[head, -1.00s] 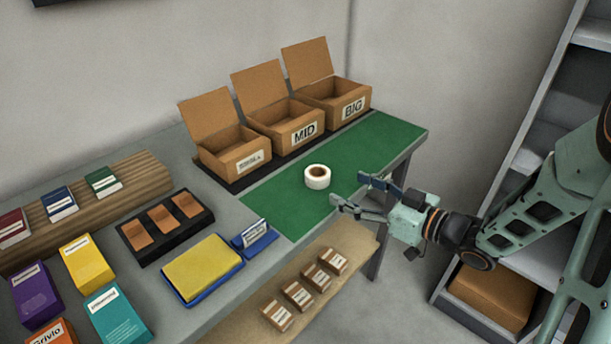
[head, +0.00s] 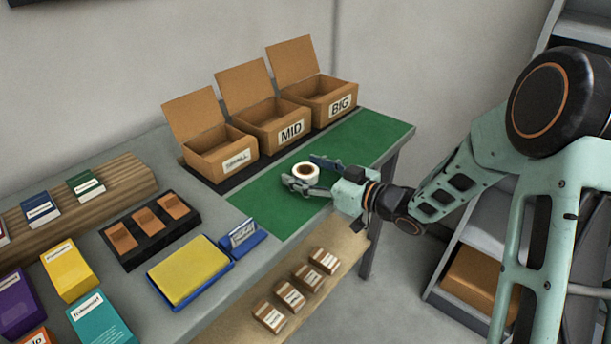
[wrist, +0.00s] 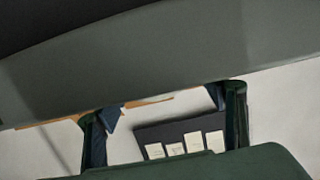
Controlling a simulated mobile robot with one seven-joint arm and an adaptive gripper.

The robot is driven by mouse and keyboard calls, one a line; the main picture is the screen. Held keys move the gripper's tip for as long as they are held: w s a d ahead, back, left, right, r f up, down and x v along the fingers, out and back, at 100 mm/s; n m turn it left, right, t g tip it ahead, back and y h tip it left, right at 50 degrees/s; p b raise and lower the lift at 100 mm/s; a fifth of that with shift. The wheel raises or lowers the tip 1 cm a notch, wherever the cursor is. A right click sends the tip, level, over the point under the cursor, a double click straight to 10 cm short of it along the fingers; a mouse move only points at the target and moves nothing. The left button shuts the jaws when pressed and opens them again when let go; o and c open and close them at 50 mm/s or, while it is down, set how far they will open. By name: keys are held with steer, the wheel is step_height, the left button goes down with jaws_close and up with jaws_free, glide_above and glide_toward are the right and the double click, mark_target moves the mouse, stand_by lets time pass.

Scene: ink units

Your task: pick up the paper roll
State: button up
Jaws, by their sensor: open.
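The white paper roll (head: 298,173) with its brown core sits on the green mat (head: 352,150) at the back right of the table in the head view. My gripper (head: 303,172) is open and level with it, with one finger on the near-left side and the other on the far-right side. The near finger hides the roll's lower part. I cannot tell whether either finger touches it. The wrist view shows my two fingers apart (wrist: 165,125). I cannot make out the roll there.
Open cardboard boxes labelled MID (head: 285,138) and BIG (head: 330,108), plus a smaller one (head: 212,158), stand behind the mat. A blue tray with a yellow pad (head: 190,270) and a blue sign holder (head: 243,238) are left of the mat. Small boxes (head: 290,295) line the lower shelf.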

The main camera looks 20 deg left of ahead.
steer(key=c, duration=1.3)
steer(key=shift+o, duration=0.2)
steer(key=shift+r, duration=0.15)
